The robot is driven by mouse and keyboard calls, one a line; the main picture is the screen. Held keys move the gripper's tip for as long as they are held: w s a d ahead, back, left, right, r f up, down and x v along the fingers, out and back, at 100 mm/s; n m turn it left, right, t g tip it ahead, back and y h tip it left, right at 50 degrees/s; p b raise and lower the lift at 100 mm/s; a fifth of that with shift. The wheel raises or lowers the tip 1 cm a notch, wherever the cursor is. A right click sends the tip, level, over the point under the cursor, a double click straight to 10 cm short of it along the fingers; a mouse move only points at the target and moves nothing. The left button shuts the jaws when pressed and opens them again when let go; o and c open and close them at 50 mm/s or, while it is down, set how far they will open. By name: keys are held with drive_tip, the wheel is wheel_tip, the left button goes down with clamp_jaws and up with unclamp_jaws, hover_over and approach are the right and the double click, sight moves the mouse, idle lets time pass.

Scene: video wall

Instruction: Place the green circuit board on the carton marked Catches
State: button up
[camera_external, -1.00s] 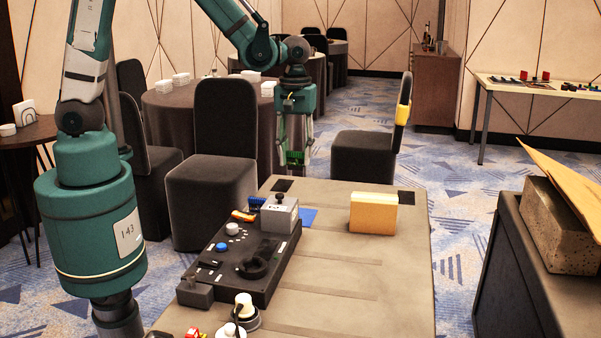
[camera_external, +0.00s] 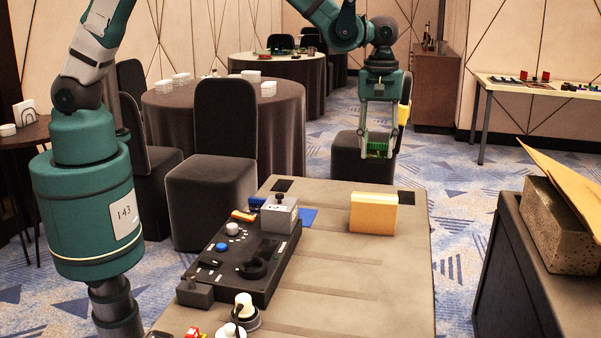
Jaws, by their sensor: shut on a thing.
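My gripper (camera_external: 377,150) is shut on the green circuit board (camera_external: 377,149) and holds it in the air over the far right part of the near table. The board hangs between the fingertips, above and a little behind a yellow-orange carton (camera_external: 373,214). The carton stands upright on the table and is apart from the board. No marking can be read on it, so I cannot tell if it is the one marked Catches.
A black control panel (camera_external: 240,262) with a grey box (camera_external: 279,215) lies on the left of the table (camera_external: 340,283). A blue flat piece (camera_external: 307,216) lies beside it. The table's middle and front right are clear. A dark chair (camera_external: 345,160) stands behind.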

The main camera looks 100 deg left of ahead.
sight(378, 158)
drive_tip(key=shift+w+d, duration=0.1)
drive_tip(key=shift+w, duration=0.1)
drive_tip(key=shift+f, duration=3.1)
drive_tip(key=shift+f+b, duration=0.4)
drive_tip(key=shift+f, duration=1.5)
drive_tip(key=shift+f, duration=0.2)
drive_tip(key=o, duration=0.8)
drive_tip(key=shift+r, duration=0.2)
